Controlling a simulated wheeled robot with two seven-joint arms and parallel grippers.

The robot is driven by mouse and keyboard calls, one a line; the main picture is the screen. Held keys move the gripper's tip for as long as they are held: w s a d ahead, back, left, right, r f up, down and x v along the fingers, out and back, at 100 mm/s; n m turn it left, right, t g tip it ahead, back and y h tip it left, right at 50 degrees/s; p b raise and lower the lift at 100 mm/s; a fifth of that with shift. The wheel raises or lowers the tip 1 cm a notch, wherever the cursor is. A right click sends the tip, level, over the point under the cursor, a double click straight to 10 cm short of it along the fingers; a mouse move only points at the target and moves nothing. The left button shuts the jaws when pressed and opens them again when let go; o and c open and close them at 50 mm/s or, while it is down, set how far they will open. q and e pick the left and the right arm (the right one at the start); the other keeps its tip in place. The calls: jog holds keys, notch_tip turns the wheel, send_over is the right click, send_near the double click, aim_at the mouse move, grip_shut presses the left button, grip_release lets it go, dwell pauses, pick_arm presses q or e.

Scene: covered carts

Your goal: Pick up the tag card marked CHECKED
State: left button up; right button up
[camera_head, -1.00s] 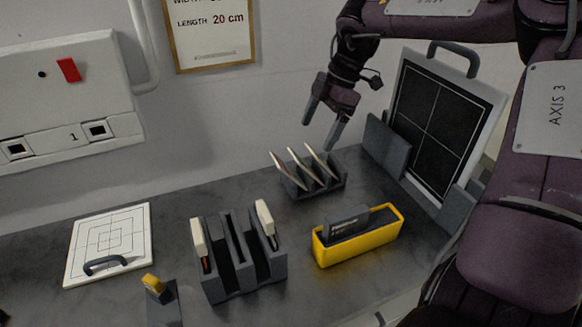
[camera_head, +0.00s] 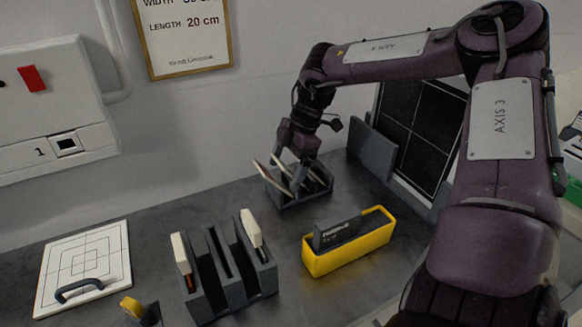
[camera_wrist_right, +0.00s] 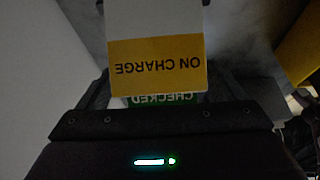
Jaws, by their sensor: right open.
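The tag cards stand tilted in a small dark slotted rack (camera_head: 303,197) at the back of the counter. A pale card (camera_head: 262,171) leans out at its left; the others are partly covered by my gripper. In the wrist view the card marked CHECKED (camera_wrist_right: 160,100) shows a green band with upside-down lettering. Most of it is hidden by the white and yellow ON CHARGE card (camera_wrist_right: 155,67). My right gripper (camera_head: 298,172) is open, down at the cards in the rack. I cannot tell whether its fingers touch a card. My left gripper is not in view.
A yellow bin (camera_head: 350,255) holding a dark block stands in front of the rack. A dark slotted holder (camera_head: 228,285) with white-topped items is at front left. A dark upright panel (camera_head: 373,148) stands close on the rack's right. A white board (camera_head: 85,262) lies left.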

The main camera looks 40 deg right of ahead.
jog(key=c, duration=1.1)
jog(key=shift+o, duration=0.2)
